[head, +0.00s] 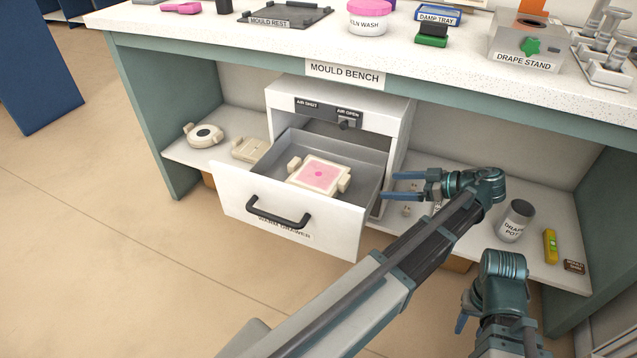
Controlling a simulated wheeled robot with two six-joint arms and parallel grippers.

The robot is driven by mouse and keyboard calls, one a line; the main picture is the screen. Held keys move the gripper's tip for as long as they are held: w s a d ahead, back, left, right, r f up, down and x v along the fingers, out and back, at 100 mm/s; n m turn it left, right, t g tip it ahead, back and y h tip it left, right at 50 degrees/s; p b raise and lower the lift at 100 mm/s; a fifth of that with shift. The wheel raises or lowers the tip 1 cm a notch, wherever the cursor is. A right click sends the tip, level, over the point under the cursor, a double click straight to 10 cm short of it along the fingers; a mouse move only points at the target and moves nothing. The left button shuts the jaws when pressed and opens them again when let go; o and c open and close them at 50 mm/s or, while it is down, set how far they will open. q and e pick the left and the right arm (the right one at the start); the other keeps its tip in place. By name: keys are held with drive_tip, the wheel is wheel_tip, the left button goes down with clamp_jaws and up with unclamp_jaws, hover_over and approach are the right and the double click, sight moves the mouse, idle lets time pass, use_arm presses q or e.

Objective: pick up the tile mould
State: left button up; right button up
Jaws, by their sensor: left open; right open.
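The tile mould, a cream square block with side lugs and a pink top (319,176), lies in the pulled-out warm drawer (235,205) under the mould bench. My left gripper (388,186) is open and empty, its fingers pointing left, near the drawer's right side wall and apart from the mould. My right gripper (463,318) is low at the right, in front of the lower shelf and far from the mould; only part of its fingers shows.
A black handle (278,212) crosses the drawer front. The drawer cabinet (390,110) stands behind. Other cream moulds (204,135) (249,149) sit on the shelf at left. A drape pot (515,221) stands at right. The mould rest (285,13) is on the bench top.

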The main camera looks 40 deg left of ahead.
use_arm(q)
drive_tip(key=b, duration=0.3)
approach(348, 182)
drive_tip(key=a, duration=0.1)
drive_tip(key=s+a+f, duration=0.1)
drive_tip(key=shift+a+n, duration=0.25)
drive_tip(key=shift+n, duration=0.15)
drive_tip(key=shift+a, duration=0.35)
drive_tip(key=shift+a+f+b, duration=0.2)
drive_tip(key=shift+b, duration=0.25)
drive_tip(key=b+x, duration=0.1)
drive_tip(key=x, duration=0.1)
drive_tip(key=b+x, duration=0.1)
drive_tip(key=x, duration=0.1)
drive_tip(key=shift+w+a+f, duration=0.2)
drive_tip(key=shift+a+f, duration=0.1)
drive_tip(key=shift+r, duration=0.1)
clamp_jaws()
